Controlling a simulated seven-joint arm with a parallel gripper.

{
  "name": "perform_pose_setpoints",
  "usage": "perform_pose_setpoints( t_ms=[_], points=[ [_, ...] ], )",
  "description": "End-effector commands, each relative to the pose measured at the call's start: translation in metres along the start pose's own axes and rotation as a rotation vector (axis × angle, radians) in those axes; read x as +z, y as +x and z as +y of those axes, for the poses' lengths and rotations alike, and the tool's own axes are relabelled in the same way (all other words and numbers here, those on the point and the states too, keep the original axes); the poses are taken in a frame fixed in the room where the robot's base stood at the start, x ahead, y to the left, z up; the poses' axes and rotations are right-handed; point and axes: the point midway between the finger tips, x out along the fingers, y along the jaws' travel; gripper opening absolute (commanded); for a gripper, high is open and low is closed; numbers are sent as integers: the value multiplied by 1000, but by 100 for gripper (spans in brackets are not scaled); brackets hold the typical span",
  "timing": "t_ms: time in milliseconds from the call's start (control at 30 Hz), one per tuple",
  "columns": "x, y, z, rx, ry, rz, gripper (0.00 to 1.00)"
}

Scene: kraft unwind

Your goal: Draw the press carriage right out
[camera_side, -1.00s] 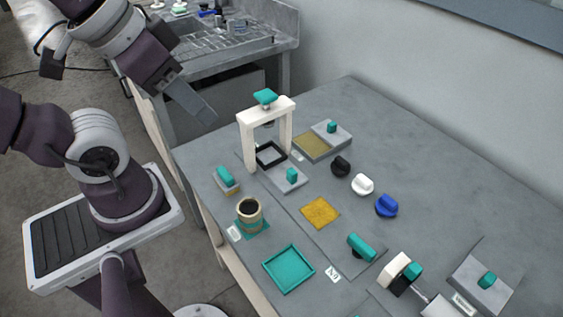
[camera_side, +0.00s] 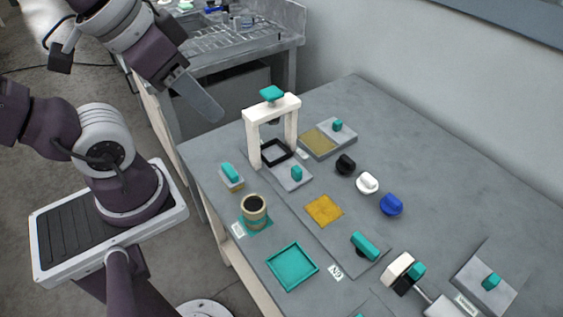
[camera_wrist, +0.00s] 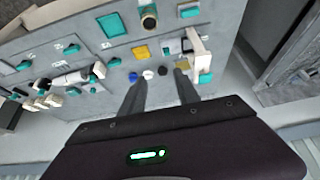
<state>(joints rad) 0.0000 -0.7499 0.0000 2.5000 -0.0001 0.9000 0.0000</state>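The press is a white arch (camera_side: 272,107) with a teal pad on top, standing on the grey bench. Its carriage (camera_side: 285,180) is a flat grey plate with a black square frame at the arch end and a teal knob (camera_side: 297,173) at the front end. The black frame lies between the arch legs; the knob end sticks out in front. In the wrist view the arch (camera_wrist: 199,42) is right of centre. My gripper (camera_side: 212,112) hangs in the air left of the press, apart from it. The wrist view shows its two fingers (camera_wrist: 157,82) apart and empty.
A teal-topped block (camera_side: 230,174), a cup of dark contents (camera_side: 254,212) and a teal tray (camera_side: 292,266) stand along the near left side. Black, white and blue knobs (camera_side: 391,205) are right of the carriage. A yellow square (camera_side: 323,210) lies in front of it.

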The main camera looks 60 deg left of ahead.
Motion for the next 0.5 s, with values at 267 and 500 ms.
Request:
perform_pose_setpoints(
  t_ms=[267, 500],
  points=[
    [-38, 31, -3, -6, 0, -104, 45],
    [-94, 167, -13, -9, 1, -331, 45]
  ],
)
